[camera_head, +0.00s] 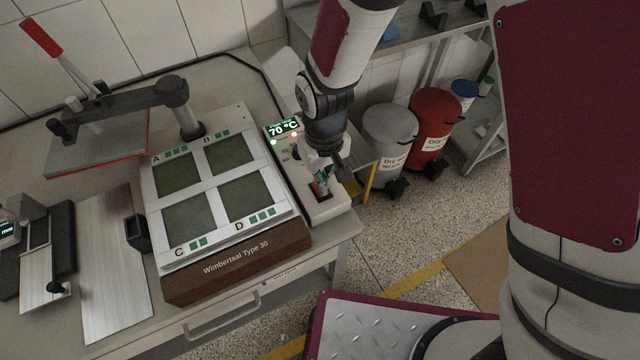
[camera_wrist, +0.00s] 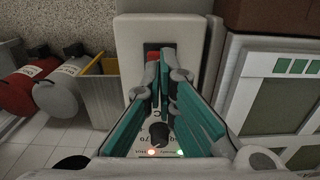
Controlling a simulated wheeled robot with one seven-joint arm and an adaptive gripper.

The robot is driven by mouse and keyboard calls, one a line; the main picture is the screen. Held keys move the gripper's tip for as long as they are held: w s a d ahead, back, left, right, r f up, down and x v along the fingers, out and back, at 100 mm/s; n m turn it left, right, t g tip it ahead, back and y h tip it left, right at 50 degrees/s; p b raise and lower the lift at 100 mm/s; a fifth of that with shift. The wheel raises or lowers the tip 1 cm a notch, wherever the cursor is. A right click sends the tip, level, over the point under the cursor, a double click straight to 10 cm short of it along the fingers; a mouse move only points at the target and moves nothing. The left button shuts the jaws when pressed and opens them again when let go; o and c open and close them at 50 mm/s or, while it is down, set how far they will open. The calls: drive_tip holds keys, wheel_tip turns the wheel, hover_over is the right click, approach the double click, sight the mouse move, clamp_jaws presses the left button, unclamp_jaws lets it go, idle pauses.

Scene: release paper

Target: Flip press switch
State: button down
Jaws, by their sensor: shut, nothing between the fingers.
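The press switch (camera_head: 321,188) is a small red rocker in a dark recess at the front end of the white control box, right of the press. My gripper (camera_head: 322,178) points down right at the switch. In the wrist view the red switch (camera_wrist: 153,56) shows just beyond the fingertips, partly hidden by them. My gripper (camera_wrist: 160,62) is shut with nothing between its teal-padded fingers. I cannot tell whether the tips touch the switch. The control box (camera_head: 325,210) has a lit display (camera_head: 284,129) reading 70 °C and a black knob (camera_wrist: 158,133).
The press base (camera_head: 235,262) with plates A to D stands left of the control box. Its raised upper plate (camera_head: 95,150) and red-handled lever (camera_head: 41,37) are at the left. A grey bin (camera_head: 388,130) and a red bin (camera_head: 434,120) stand on the floor behind right.

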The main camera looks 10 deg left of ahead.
drive_tip(key=shift+f+b, duration=0.35)
drive_tip(key=shift+f, duration=0.8)
idle(0.6)
drive_tip(key=shift+r, duration=0.1)
drive_tip(key=shift+r+p, duration=1.65)
drive_tip(key=shift+r, duration=1.75)
